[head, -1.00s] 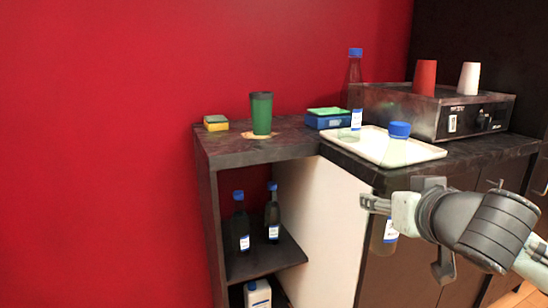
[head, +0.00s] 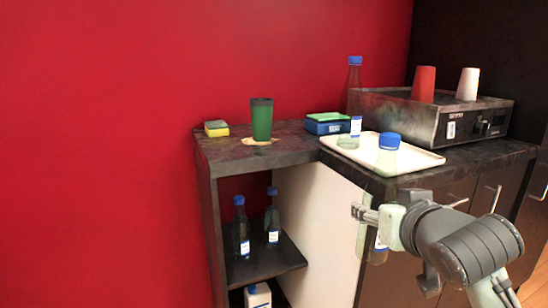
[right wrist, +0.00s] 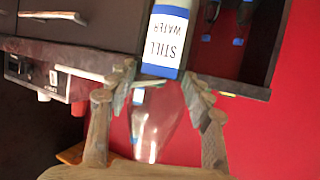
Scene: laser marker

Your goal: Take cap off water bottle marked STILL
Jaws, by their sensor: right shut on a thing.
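The STILL bottle is clear with a white label reading STILL WATER (right wrist: 165,40). In the head view its blue cap (head: 389,140) is on top and the bottle is upright in front of the counter. My right gripper (head: 364,213) is shut around the bottle's body, above the label. In the right wrist view the gripper's fingers (right wrist: 158,88) lie on both sides of the clear body (right wrist: 152,125); the cap cannot be made out there. My left gripper is in neither view.
A white tray (head: 416,158) lies on the counter behind the held bottle. A metal appliance (head: 445,125) carries a red cup (head: 423,84) and a white cup (head: 468,84). Another blue-capped bottle (head: 354,82) stands behind. A green cup (head: 261,120) and shelf bottles (head: 240,222) are left.

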